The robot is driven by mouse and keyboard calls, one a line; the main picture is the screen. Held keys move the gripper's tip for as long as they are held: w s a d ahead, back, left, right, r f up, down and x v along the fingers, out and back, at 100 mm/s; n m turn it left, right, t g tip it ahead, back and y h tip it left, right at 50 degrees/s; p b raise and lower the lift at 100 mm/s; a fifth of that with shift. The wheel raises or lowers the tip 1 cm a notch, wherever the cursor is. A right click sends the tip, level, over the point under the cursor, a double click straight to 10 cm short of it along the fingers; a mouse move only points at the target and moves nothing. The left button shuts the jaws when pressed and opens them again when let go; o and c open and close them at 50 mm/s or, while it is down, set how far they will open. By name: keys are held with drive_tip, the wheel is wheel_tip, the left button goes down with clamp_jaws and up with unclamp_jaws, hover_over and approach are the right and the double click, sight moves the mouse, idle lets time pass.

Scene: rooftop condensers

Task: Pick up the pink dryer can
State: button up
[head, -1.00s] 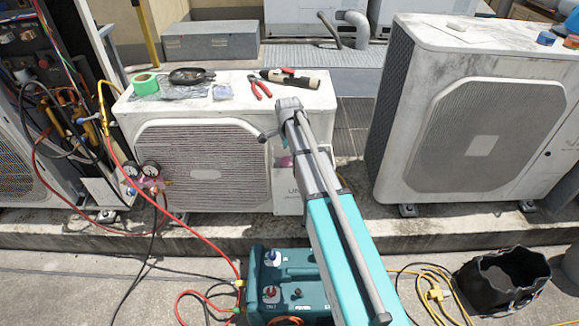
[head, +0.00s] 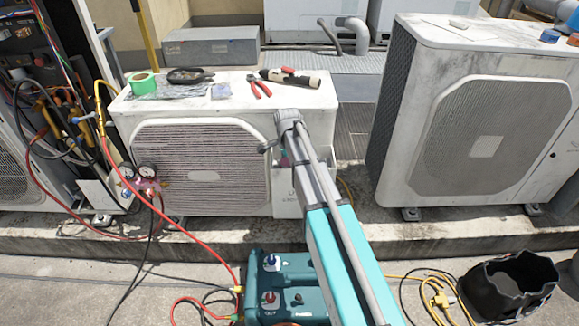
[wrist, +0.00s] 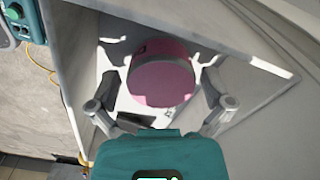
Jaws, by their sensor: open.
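The pink dryer can (wrist: 161,74) shows in the wrist view with its round end towards the camera. It sits in the angle between pale panels. My gripper (wrist: 161,90) is open, with one finger on each side of the can and a visible gap at each side. I see no contact. In the head view only a small pink patch, likely the can (head: 284,160), shows beside my arm at the right end of the left condenser's front. My arm hides most of the gripper there.
The left condenser (head: 200,170) carries green tape (head: 142,85), red pliers (head: 259,88) and other tools. A second condenser (head: 480,140) stands right. Below are a teal machine (head: 290,275), hoses, a yellow cable (head: 437,295) and a black bucket (head: 508,280).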

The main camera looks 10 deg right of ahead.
drive_tip(key=c, duration=1)
drive_tip(key=shift+r, duration=0.2)
wheel_tip(320, 180, up, 2)
drive_tip(key=shift+r+p, duration=0.1)
drive_tip(key=shift+p, duration=1.15)
drive_tip(key=s+d+r+p, duration=0.6)
drive_tip(key=s+r+p, duration=0.4)
drive_tip(key=s, duration=0.2)
drive_tip(key=shift+s+r, duration=0.2)
drive_tip(key=shift+s, duration=0.15)
